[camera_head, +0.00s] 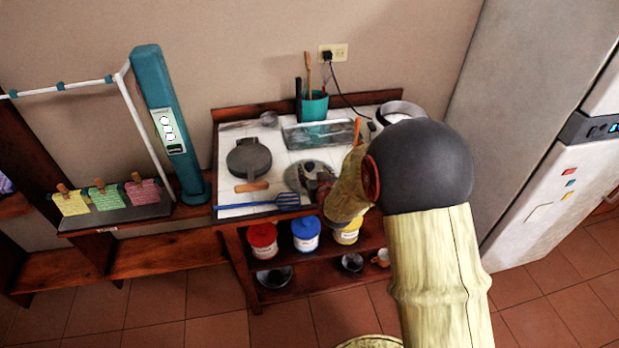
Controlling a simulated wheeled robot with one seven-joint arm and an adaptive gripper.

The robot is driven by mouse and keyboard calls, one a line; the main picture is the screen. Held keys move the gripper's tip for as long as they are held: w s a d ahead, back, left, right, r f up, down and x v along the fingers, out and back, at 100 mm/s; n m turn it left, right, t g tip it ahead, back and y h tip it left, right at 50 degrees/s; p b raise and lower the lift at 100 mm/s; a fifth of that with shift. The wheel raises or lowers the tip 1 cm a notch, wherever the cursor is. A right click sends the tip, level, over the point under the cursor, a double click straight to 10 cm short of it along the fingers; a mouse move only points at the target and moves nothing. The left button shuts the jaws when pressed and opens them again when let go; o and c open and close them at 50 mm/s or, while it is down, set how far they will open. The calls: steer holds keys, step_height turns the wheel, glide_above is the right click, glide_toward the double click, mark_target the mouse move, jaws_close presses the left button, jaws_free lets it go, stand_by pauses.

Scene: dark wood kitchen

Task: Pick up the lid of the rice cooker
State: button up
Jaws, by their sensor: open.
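The rice cooker (400,108) is a white round pot at the back right of the tiled counter. My arm hides much of it, and a black cord runs from beside it to the wall outlet. A grey round disc, which looks like the lid (312,167), lies flat on the counter left of the cooker. My gripper (316,190) is open, at the near right edge of this disc, and covers part of it. It looks empty. I cannot tell whether the fingers touch the disc.
A black waffle-iron-like pan (248,158) and a blue spatula (287,201) lie to the left. A teal utensil cup (314,105) and a tray (318,134) are behind. Jars with red (262,234), blue (306,229) and yellow lids stand on the shelf below.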

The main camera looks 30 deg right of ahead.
mark_target(310, 166)
steer(key=b+x, duration=0.1)
steer(key=x, duration=0.3)
steer(key=shift+w+f, duration=0.1)
steer(key=shift+w, duration=0.15)
steer(key=shift+c, duration=0.6)
steer(key=c, duration=1.1)
jaws_close()
